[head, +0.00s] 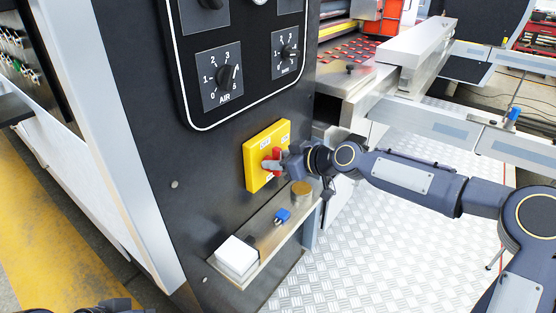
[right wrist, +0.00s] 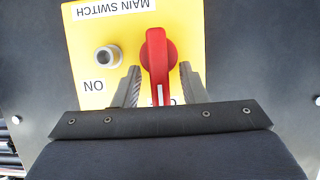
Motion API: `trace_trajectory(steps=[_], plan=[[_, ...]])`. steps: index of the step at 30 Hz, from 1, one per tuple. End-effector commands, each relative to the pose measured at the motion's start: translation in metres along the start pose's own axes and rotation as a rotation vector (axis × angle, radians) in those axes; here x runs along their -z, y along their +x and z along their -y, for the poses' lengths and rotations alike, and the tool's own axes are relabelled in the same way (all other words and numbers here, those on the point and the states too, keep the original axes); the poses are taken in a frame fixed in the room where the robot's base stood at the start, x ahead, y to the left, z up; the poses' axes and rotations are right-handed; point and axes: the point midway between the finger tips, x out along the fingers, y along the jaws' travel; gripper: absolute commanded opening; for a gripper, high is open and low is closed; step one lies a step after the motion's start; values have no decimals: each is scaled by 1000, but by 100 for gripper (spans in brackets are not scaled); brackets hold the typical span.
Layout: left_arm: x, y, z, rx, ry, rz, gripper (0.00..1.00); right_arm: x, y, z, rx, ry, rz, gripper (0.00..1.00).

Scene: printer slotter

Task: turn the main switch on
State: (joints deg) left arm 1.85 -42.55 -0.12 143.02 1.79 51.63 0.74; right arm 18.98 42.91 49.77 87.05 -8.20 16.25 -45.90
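The main switch is a yellow plate (head: 252,168) with a red knob (head: 271,163) on the dark machine panel. In the right wrist view the plate (right wrist: 85,50) appears upside down, with "MAIN SWITCH" and "ON" readable. The red knob (right wrist: 157,60) stands lengthwise, its white mark toward a label partly hidden by my gripper. My right gripper (head: 280,163) is at the knob; in the right wrist view its fingers (right wrist: 160,82) are apart, one on each side of the knob, with narrow gaps. Only a dark part of my left arm shows at the bottom left edge of the head view.
Below the switch a metal ledge (head: 262,232) carries a white block (head: 237,257), a blue item (head: 282,215) and a brass disc (head: 301,188). An AIR dial (head: 222,77) and other dials sit above. The checkered metal floor (head: 350,260) to the right is open.

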Motion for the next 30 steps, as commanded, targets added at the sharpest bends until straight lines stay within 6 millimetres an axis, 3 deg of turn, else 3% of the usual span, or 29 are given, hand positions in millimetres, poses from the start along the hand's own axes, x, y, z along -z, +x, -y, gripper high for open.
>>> trace_trajectory(steps=[5, 12, 22, 30], plan=[[0, 0, 0, 0, 0, 0, 36, 0, 0, 0, 0, 0, 0, 38], [0, 0, 0, 0, 0, 0, 36, 0, 0, 0, 0, 0, 1, 10], [0, 0, 0, 0, 0, 0, 36, -1, 0, -2, 22, 56, 1, 10], [0, 0, 0, 0, 0, 0, 36, -1, 0, -8, 93, 229, 0, 10]])
